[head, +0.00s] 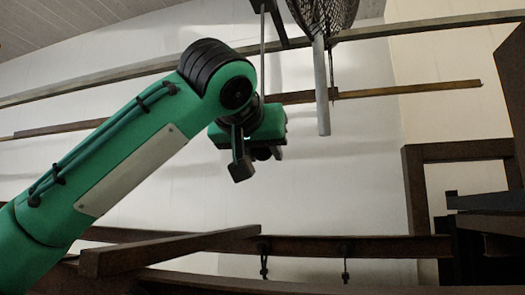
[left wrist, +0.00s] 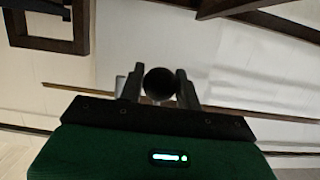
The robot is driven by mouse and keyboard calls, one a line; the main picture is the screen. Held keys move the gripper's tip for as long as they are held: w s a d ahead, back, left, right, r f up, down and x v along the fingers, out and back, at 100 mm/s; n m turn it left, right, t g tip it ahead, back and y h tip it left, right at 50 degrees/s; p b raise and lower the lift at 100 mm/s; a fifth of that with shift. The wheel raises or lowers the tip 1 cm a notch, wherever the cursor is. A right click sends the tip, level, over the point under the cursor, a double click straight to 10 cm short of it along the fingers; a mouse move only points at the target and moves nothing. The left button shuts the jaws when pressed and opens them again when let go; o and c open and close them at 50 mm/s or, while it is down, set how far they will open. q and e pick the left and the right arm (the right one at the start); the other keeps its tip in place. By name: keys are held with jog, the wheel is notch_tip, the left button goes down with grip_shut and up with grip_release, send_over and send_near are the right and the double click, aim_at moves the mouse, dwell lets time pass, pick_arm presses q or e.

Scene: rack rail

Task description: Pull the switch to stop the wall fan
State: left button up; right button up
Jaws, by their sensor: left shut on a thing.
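The wall fan (head: 322,12) shows at the top of the head view as a dark wire cage, cut off by the picture edge. A thin straight pull cord (head: 262,50) hangs to its left and runs down behind my left wrist. My left gripper (head: 256,155) is below the cord's visible part. In the left wrist view, a dark round knob (left wrist: 159,84) sits between the two fingers (left wrist: 158,92), and the gripper is shut on it. It appears to be the pull switch's end; its link to the cord is hidden. My right gripper is in neither view.
A grey tube (head: 323,90) hangs below the fan, right of my gripper. Brown rails (head: 410,89) cross the pale wall. A lower rail (head: 380,247) with hooks (head: 345,262) and a beam (head: 170,250) lie below. A brown frame (head: 415,190) stands right.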

pick_arm(q)
jog(key=shift+f+b, duration=0.75)
jog(key=shift+f, duration=0.15)
jog(key=shift+r, duration=0.2)
jog(key=shift+r+p, duration=0.85)
jog(key=shift+r, duration=0.05)
jog(key=o, duration=1.1)
jog(key=shift+c, duration=0.2)
